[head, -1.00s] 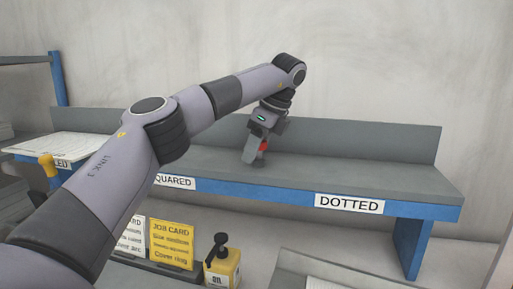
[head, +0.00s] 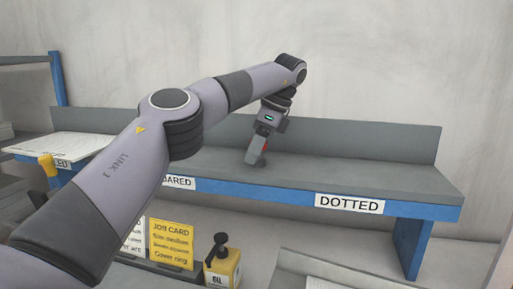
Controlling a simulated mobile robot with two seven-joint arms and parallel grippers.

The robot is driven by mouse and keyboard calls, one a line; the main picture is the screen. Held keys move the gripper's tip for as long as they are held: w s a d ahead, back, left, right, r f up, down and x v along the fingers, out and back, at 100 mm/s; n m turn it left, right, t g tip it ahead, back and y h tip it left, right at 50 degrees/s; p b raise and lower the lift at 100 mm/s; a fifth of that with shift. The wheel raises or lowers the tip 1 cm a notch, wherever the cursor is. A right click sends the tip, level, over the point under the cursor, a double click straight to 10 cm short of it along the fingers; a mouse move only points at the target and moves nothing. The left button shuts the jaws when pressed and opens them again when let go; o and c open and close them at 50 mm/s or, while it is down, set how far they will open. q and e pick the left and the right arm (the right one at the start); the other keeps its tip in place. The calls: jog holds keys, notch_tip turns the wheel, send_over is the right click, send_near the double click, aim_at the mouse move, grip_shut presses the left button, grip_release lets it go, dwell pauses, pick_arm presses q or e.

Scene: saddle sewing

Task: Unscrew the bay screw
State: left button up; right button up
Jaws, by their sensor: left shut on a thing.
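My left arm crosses the head view from the lower left, and its gripper (head: 257,155) points down at the grey shelf (head: 340,176). The gripper is shut on a small red thing (head: 264,147), mostly hidden behind the fingers, at the shelf surface between the label ending in "UARED" and the "DOTTED" label. I cannot tell whether this red thing is the bay screw. My right gripper is not in view.
The shelf has a blue front edge with a "DOTTED" label (head: 349,203). White sheets (head: 60,145) lie at the left. The shelf's right part is clear.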

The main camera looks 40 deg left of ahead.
pick_arm(q)
jog(key=shift+f, duration=0.1)
jog(key=shift+s+d+f+n+g+h, duration=0.1)
jog(key=shift+n+g+h, duration=0.15)
jog(key=shift+n, duration=0.5)
jog(key=shift+f+n+g+h, duration=0.15)
jog(key=shift+n+g, duration=0.1)
jog(key=shift+n, duration=0.5)
jog(key=shift+r, duration=0.1)
jog(key=o, duration=0.9)
jog(key=shift+o, duration=1.2)
jog(key=shift+r, duration=0.15)
